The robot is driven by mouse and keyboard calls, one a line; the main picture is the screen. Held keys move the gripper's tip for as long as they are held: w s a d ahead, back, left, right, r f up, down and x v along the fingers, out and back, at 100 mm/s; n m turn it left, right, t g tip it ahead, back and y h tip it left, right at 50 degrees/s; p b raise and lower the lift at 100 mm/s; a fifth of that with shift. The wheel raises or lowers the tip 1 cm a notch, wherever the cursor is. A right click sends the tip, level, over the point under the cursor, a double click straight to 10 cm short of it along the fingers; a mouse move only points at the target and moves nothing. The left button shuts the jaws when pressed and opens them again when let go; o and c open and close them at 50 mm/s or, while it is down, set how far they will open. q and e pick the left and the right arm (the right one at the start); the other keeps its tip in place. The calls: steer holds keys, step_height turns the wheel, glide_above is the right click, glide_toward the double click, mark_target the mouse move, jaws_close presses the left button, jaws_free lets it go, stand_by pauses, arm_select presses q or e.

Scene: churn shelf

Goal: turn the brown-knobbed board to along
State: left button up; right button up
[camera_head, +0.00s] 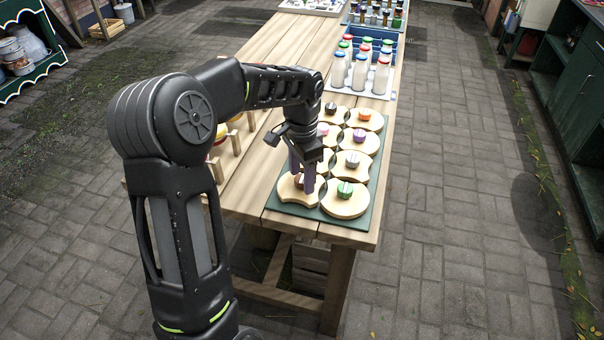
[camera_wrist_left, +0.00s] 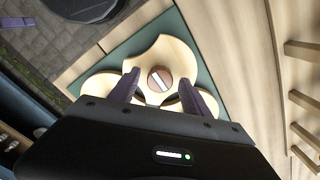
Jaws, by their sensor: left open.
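The brown-knobbed board (camera_head: 285,187) is a pale wooden disc with curved notches in its rim, at the near left corner of the green mat (camera_head: 323,220). In the left wrist view, its round brown knob (camera_wrist_left: 160,79) carries a pale stripe that lies at a slant. My left gripper (camera_head: 302,181) points down over this board, with its dark purple fingers open. In the left wrist view, the fingertips (camera_wrist_left: 160,82) stand on either side of the knob, with gaps showing. The fingers partly hide the knob in the head view.
A green-knobbed board (camera_head: 346,204) lies close on the right, and a grey-knobbed board (camera_head: 353,164) is behind it. Several more knobbed boards fill the mat. Bottles (camera_head: 360,72) stand farther back. Wooden pegs (camera_head: 235,141) stand at the table's left.

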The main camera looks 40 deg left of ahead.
mark_target(302, 178)
arm_select(q)
step_height(302, 178, up, 8)
steer(key=shift+f+b, duration=0.1)
steer(key=shift+b, duration=0.2)
stand_by(0.3)
stand_by(0.4)
